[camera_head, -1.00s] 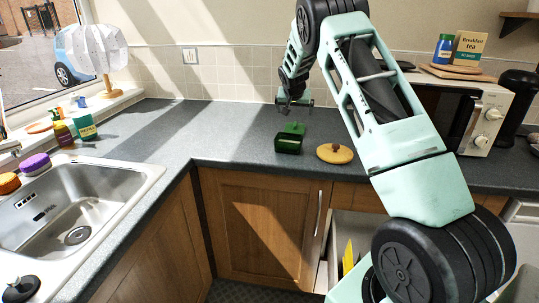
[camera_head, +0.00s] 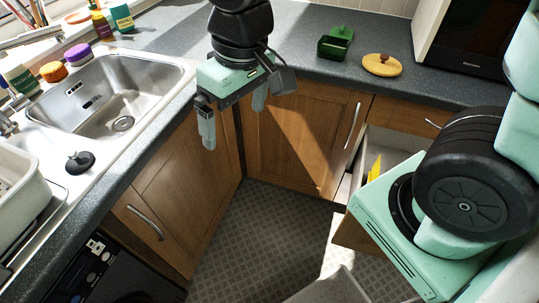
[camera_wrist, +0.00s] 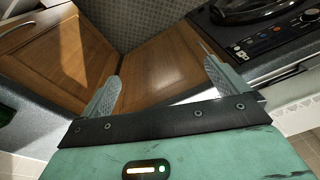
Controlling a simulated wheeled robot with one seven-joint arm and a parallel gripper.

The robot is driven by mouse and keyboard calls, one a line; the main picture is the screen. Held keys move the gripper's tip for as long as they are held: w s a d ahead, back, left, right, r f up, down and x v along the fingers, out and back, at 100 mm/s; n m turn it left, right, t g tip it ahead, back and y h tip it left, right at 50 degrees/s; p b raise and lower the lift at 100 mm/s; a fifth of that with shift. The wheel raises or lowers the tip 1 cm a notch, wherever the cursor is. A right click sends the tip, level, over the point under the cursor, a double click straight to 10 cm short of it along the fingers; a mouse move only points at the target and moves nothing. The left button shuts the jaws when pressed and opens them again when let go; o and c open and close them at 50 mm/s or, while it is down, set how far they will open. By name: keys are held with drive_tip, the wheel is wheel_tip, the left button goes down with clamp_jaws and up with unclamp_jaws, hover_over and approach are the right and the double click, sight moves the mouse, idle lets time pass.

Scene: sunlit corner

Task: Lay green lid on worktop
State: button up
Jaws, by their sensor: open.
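A green box (camera_head: 333,47) stands on the dark grey worktop (camera_head: 290,38) at the back. A green piece that looks like the green lid (camera_head: 342,31) is at its far side; I cannot tell whether it rests on the box or on the worktop behind. My gripper (camera_head: 233,116) is open and empty, pointing down in front of the cabinet doors, left of and nearer than the box. In the wrist view my gripper (camera_wrist: 162,68) has its fingers wide apart with nothing between them. A dark green shape at that view's left edge may be the box.
A round yellow lid with a knob (camera_head: 382,65) lies right of the box, near a dark microwave (camera_head: 462,45). A steel sink (camera_head: 120,95) is at left. An open drawer (camera_head: 375,165) juts out at right. Worktop between sink and box is mostly clear.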

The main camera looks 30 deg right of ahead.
drive_tip(key=s+f+n+g, duration=0.1)
drive_tip(key=s+n, duration=0.2)
drive_tip(key=s, duration=0.7)
drive_tip(key=shift+s+d+h, duration=0.15)
drive_tip(key=shift+s+h, duration=0.15)
drive_tip(key=shift+f, duration=0.1)
idle(0.5)
